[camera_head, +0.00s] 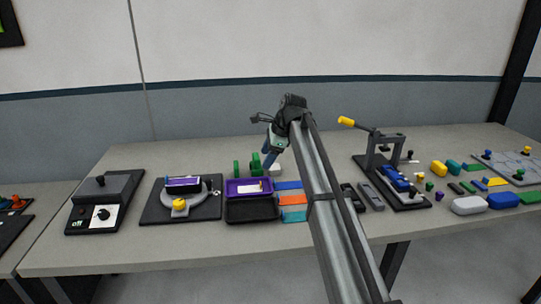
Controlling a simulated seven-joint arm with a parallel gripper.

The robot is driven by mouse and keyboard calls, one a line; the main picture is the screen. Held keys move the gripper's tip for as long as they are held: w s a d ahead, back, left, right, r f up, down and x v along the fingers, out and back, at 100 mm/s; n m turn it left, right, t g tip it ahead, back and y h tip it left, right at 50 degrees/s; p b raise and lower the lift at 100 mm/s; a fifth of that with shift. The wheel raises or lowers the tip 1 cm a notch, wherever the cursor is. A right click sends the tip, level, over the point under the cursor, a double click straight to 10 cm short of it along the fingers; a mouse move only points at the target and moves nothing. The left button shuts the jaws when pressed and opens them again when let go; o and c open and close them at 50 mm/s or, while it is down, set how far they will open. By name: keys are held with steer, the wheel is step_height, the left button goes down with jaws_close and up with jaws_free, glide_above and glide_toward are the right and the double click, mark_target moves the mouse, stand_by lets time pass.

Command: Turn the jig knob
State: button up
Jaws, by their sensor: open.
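A round grey jig (197,208) sits on a black base plate (150,213) left of the table's middle. A yellow knob (179,204) is at its front, and a dark purple block (184,184) lies across its top. A small ball-ended lever is at its right edge. My gripper (268,166) hangs from my raised arm, right of and behind the jig and well apart from it. It is open, and I see nothing held in it. Its fingertips are small and partly lost among the things behind the purple tray.
A purple tray (233,196) and black tray (252,211) stand right of the jig, beside coloured cards (293,214). A control box with a dial (102,213) is at left. A yellow-handled press (372,155) and several small blocks are at right. My arm crosses the middle.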

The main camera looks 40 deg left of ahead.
steer(key=shift+w+d, duration=0.3)
steer(key=shift+w, duration=0.1)
step_height(320, 180, up, 3)
steer(key=n+h, duration=0.5)
steer(key=n, duration=0.4)
glide_above(179, 202)
steer(key=shift+t, duration=0.4)
step_height(179, 202, down, 13)
steer(key=shift+a+f, duration=0.1)
steer(key=shift+c, duration=0.5)
